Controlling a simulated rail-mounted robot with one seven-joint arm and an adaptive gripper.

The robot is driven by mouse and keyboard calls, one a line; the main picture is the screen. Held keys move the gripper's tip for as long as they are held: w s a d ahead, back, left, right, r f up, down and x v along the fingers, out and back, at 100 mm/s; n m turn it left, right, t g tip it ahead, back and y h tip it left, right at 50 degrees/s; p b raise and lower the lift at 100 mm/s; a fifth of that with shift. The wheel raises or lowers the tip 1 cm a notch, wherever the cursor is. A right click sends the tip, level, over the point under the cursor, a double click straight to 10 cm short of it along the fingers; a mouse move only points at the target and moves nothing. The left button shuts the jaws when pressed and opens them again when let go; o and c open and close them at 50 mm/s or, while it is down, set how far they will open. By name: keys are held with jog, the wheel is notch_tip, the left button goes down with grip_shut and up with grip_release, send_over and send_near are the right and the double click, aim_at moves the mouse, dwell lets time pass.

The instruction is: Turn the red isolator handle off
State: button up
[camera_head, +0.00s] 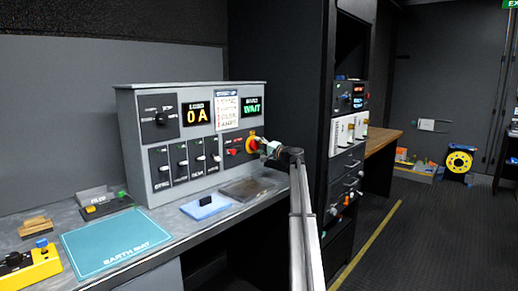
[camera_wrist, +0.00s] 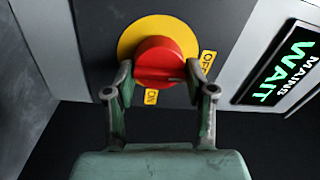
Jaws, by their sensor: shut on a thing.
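The red isolator handle (camera_wrist: 160,62) is a round red knob on a yellow disc (camera_wrist: 128,42), mounted on a dark panel. A yellow OFF label (camera_wrist: 208,62) lies to its right and an ON label (camera_wrist: 151,96) below it in the wrist view. My gripper (camera_wrist: 158,84) is shut on the red handle, with one finger on each side of it. In the head view the handle is at the right end of the grey control box, largely covered by my gripper (camera_head: 262,147); the yellow disc (camera_head: 251,142) shows beside it. A thin mark on the handle sits near my right finger.
The grey control box (camera_head: 138,104) has a lit display reading 0 A (camera_head: 197,114) and a green MAINS WAIT display (camera_head: 251,106). A teal EARTH MAT (camera_head: 115,243), blue tray (camera_head: 206,207) and dark tray (camera_head: 247,188) lie on the bench before it. An equipment rack stands right of my arm.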

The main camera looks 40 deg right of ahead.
jog(key=o, duration=1.1)
jog(key=shift+w+a+f, duration=0.1)
jog(key=shift+w, duration=0.05)
jog(key=shift+o, duration=0.2)
jog(key=s+d, duration=0.2)
jog(key=s, duration=1)
jog(key=shift+f, duration=0.35)
jog(key=shift+d, duration=0.1)
